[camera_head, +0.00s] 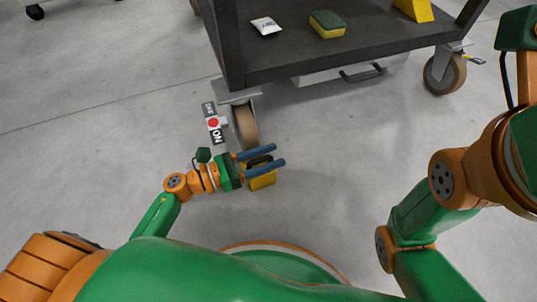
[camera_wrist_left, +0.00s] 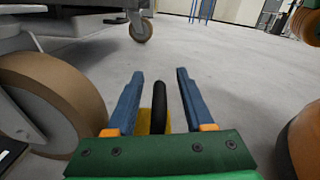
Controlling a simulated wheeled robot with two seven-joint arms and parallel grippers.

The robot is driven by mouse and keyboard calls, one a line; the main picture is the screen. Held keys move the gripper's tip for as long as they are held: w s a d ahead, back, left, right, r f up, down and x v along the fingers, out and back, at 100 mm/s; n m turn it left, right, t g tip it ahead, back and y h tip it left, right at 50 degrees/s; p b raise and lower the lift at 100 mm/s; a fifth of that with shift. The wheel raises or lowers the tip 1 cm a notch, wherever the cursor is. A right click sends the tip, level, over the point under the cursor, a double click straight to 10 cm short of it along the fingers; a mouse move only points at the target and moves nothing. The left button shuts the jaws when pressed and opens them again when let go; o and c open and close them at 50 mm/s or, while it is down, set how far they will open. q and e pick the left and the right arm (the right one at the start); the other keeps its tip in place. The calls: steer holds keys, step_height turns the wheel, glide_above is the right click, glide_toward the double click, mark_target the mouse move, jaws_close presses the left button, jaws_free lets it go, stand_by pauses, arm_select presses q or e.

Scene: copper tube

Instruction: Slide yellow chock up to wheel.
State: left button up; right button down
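The yellow chock (camera_head: 262,182) sits on the floor just below the caster wheel (camera_head: 246,125) of the cart in the head view, with a gap between them. A black handle (camera_head: 259,160) rises from it. My left gripper (camera_head: 278,155) is over the chock, its blue fingers pointing right. In the left wrist view the fingers (camera_wrist_left: 160,74) stand apart on both sides of the black handle (camera_wrist_left: 160,103), with gaps showing. Part of the yellow chock (camera_wrist_left: 143,120) shows behind it, and the wheel (camera_wrist_left: 62,92) stands to the left. My right gripper is not in view.
The dark cart (camera_head: 345,60) carries a green-yellow sponge (camera_head: 327,25), a white packet (camera_head: 266,26) and a yellow block (camera_head: 414,10). A brake pedal with ON/OFF marks (camera_head: 213,123) sticks out left of the wheel. The floor right of my left gripper is clear.

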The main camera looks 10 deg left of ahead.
arm_select(q)
steer(key=p+v, duration=0.2)
steer(key=v, duration=0.5)
steer(key=shift+s+a, duration=0.1)
stand_by(0.5)
